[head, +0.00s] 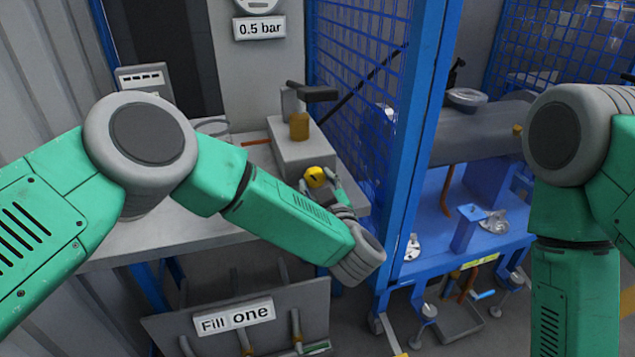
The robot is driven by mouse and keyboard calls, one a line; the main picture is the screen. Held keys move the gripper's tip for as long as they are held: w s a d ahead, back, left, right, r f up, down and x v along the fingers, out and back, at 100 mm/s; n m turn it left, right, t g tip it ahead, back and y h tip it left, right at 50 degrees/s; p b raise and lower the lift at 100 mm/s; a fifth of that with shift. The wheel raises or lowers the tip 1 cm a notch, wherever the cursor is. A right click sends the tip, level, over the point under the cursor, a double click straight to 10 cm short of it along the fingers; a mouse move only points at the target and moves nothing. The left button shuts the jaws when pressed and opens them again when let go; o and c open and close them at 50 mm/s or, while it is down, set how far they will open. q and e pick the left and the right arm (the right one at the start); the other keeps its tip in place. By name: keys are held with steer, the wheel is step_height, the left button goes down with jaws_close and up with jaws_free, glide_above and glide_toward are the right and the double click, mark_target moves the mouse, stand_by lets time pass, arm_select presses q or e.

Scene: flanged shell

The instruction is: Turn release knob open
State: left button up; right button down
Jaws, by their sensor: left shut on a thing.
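The yellow release knob (315,177) sits on the front of a grey block-shaped unit (300,152) on the grey bench. My left gripper (318,183) reaches up to the knob, with its fingers around it and shut on it. A dark mark shows on the knob's face; its exact turn is hard to read. My left wrist hides part of the bench edge below. My right arm (572,250) hangs at the right side, and its gripper is outside the picture.
A brass fitting with a dark handle (318,95) stands on top of the unit. A blue post (420,150) and mesh panel (360,80) stand close to the right of my left wrist. A blue cart (470,215) is beyond. A "Fill one" sign (233,317) hangs below the bench.

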arm_select(q)
steer(key=o, duration=1.1)
steer(key=shift+d, duration=0.1)
steer(key=shift+o, duration=0.2)
steer(key=v, duration=1.2)
steer(key=shift+f, duration=0.1)
